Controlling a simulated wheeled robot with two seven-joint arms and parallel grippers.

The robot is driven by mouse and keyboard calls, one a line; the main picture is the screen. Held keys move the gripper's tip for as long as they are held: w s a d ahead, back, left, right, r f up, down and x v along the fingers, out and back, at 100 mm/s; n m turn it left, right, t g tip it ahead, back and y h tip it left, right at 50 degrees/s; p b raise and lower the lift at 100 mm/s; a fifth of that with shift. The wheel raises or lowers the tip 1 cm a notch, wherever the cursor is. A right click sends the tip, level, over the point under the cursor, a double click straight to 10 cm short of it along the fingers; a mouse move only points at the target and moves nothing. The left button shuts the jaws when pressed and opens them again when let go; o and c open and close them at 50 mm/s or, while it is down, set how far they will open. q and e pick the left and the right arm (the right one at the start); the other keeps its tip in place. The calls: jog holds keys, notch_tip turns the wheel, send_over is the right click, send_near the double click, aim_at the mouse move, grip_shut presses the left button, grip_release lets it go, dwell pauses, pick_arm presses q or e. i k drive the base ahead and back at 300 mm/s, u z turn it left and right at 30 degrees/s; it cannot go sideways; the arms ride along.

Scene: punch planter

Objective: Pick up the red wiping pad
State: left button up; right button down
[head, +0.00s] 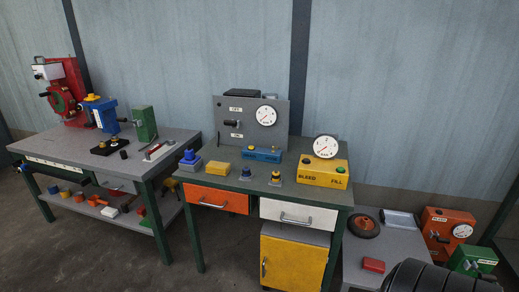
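A small red block that looks like the red wiping pad (373,265) lies flat on a low grey surface (352,247) at the lower right, left of a dark ribbed rounded object. Nothing is touching it from above. Neither of my grippers shows in the head view.
A small wheel (363,226), an orange gauge box (445,232) and a green box (472,260) stand behind. A green-framed workbench (225,178) with drawers and a yellow cabinet (292,262) stands to the left.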

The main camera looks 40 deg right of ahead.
aim_at(373, 266)
jog(key=z, duration=2.05)
jog(key=k, duration=0.4)
jog(key=z, duration=0.45)
jog(key=i, duration=0.5)
jog(key=u, duration=0.05)
